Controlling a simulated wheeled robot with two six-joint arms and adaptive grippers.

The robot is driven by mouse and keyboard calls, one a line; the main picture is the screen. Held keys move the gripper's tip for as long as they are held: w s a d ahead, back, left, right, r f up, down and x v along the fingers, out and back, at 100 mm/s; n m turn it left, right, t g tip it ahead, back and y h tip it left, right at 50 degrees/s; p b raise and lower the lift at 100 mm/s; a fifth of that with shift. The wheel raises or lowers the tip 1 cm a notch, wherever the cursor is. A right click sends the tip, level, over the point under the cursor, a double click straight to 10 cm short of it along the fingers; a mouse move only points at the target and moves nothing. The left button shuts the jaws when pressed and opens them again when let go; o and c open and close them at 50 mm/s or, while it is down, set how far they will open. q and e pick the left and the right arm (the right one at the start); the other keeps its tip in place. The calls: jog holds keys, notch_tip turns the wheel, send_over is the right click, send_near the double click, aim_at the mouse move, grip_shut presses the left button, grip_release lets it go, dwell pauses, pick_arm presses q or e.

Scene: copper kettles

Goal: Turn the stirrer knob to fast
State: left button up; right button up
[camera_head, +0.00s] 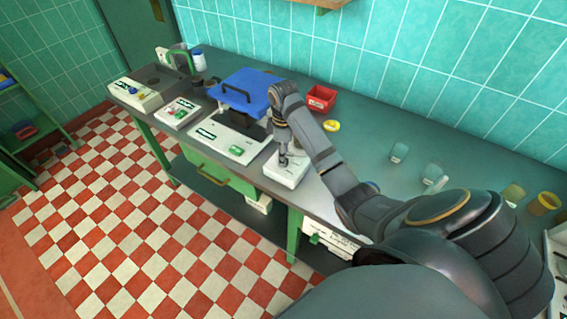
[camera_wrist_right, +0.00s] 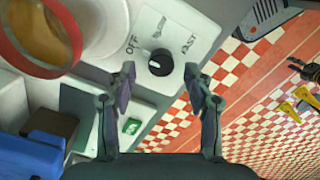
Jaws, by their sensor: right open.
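The stirrer (camera_head: 287,170) is a white box near the front edge of the bench. Its black knob (camera_wrist_right: 160,61) shows in the right wrist view between the labels OFF on the left and FAST on the right. A small white mark on the knob faces left, roughly to the OFF side. My right gripper (camera_head: 284,158) points down over the stirrer. In the wrist view, my right gripper (camera_wrist_right: 158,85) is open, with one finger to each side and nothing between them; the knob is just beyond the fingertips. I cannot tell whether they touch it. My left gripper is not clearly seen.
A red-rimmed vessel (camera_wrist_right: 38,38) stands close beside the knob. A blue-topped appliance (camera_head: 243,92) stands left of the stirrer. A red bin (camera_head: 320,98) is behind. Several glass beakers (camera_head: 399,152) stand to the right. Checkered floor (camera_head: 130,215) lies in front.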

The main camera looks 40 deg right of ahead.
notch_tip(320, 180, down, 2)
jog(key=shift+s+a+f+b, duration=0.1)
jog(key=shift+b, duration=0.25)
pick_arm(q)
jog(key=shift+f, duration=0.9)
jog(key=shift+d, duration=0.1)
pick_arm(e)
jog(key=shift+c, duration=0.4)
